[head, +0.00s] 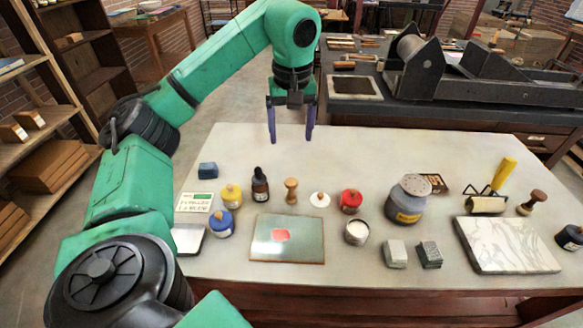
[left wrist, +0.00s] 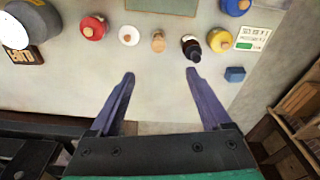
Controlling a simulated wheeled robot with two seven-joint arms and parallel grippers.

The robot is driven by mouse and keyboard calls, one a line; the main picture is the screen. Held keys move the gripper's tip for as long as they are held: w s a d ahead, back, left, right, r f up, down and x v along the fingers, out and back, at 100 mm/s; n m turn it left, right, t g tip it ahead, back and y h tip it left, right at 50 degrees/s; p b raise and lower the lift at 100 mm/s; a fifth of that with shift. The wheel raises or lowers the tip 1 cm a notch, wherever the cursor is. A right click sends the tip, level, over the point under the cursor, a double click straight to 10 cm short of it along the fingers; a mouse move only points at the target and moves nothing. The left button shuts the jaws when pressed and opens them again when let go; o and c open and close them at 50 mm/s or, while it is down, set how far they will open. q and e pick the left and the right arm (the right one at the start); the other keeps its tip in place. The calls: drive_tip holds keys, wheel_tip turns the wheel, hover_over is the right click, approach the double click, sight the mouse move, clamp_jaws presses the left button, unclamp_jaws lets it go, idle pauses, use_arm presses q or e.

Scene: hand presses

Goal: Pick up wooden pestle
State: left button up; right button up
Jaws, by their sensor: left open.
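The small wooden pestle (head: 291,190) stands upright on the pale table, between a dark dropper bottle (head: 260,185) and a white lidded jar (head: 319,199). In the left wrist view the pestle (left wrist: 158,41) is seen from above, ahead of the space between my fingers. My left gripper (head: 291,139) is open and empty, fingers pointing down, above the table's far edge and beyond the pestle. Its two purple fingers also show in the left wrist view (left wrist: 160,74), apart from the pestle. My right gripper is not in view.
A red-lidded jar (head: 351,201), yellow-lidded jar (head: 231,196) and blue-lidded jar (head: 221,222) stand nearby. A glass plate with a red patch (head: 287,252) lies in front. A large grey jar (head: 407,198) and marble slab (head: 507,246) are right. The table's far strip is clear.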

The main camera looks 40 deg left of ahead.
use_arm(q)
drive_tip(key=b, duration=0.7)
hover_over(291, 190)
drive_tip(key=f, duration=0.9)
drive_tip(key=shift+s+d+f, duration=0.15)
drive_tip(key=shift+d, duration=0.05)
wheel_tip(291, 190, down, 3)
drive_tip(key=shift+f+b, duration=0.1)
drive_tip(key=shift+b, duration=0.5)
drive_tip(key=f, duration=0.3)
drive_tip(key=w+a+f, duration=0.1)
drive_tip(key=f, duration=0.6)
drive_tip(key=shift+w+a, duration=0.15)
drive_tip(key=shift+a, duration=0.05)
clamp_jaws()
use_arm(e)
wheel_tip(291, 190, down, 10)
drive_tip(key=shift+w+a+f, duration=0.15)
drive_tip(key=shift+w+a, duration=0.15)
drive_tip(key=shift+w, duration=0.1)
